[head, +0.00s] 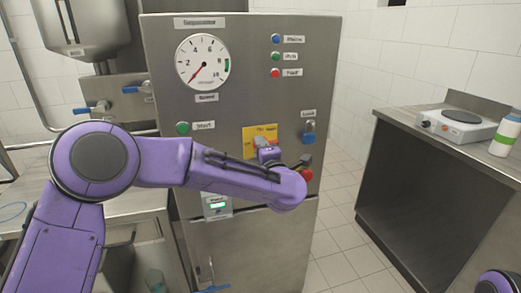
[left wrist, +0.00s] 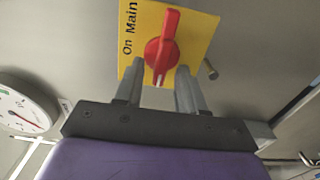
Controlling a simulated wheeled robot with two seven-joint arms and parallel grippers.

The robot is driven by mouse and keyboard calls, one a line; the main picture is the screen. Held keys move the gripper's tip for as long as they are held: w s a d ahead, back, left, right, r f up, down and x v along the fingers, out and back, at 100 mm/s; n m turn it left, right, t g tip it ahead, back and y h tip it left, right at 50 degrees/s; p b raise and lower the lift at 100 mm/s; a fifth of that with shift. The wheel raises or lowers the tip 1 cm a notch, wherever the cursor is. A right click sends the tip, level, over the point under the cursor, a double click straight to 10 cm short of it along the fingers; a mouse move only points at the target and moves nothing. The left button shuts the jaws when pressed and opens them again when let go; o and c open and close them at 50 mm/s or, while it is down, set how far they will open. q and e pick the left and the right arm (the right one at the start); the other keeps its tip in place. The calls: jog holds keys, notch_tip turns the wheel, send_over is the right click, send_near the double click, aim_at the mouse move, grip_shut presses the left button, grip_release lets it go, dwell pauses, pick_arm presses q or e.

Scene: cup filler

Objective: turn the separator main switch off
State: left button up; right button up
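The main switch is a red rotary knob (left wrist: 162,45) on a yellow plate (left wrist: 205,28) marked "On" and "Main" in the left wrist view. The knob's long axis runs nearly up and down there, with a white mark at its lower end. My left gripper (left wrist: 157,78) is open, with one finger on each side of the knob's lower end and gaps visible. I cannot tell how deep the fingers reach. In the head view the yellow plate (head: 262,131) is on the steel separator cabinet (head: 255,80), and my left gripper (head: 267,150) partly covers it. My right gripper is not visible.
A red button (head: 306,174) sits close beside my left wrist. A blue padlock-like part (head: 309,133) is right of the plate, and a green start button (head: 182,128) is left. The dial gauge (head: 203,62) needle points low. A steel counter (head: 440,135) stands right, beyond open floor.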

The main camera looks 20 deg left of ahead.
pick_arm(q)
jog(key=b+v, duration=0.1)
jog(key=v, duration=0.9)
jog(key=shift+d, duration=0.15)
jog(key=s+a+f+m+g+h+p, duration=0.1)
jog(key=s+a+f+m+h, duration=0.2)
jog(key=f+m, duration=0.7)
jog(key=s+f+m+g+h+p, duration=0.1)
jog(key=s+f+m+h, duration=0.3)
jog(key=f, duration=1.1)
jog(key=s+a+f+m+g, duration=0.1)
jog(key=s+a+f+g, duration=0.2)
jog(key=s, duration=0.7)
jog(key=s+a+f+m+g+p, duration=0.1)
jog(key=s+a+f+g, duration=0.2)
jog(key=s+a+f, duration=0.2)
jog(key=s+a+f+m+g+p, duration=0.1)
jog(key=s+a+f+m+g, duration=0.1)
jog(key=s+f, duration=0.7)
jog(key=s+a+g, duration=0.1)
jog(key=s+a, duration=0.1)
jog(key=s, duration=0.4)
jog(key=shift+a+g, duration=0.2)
jog(key=shift+g, duration=0.2)
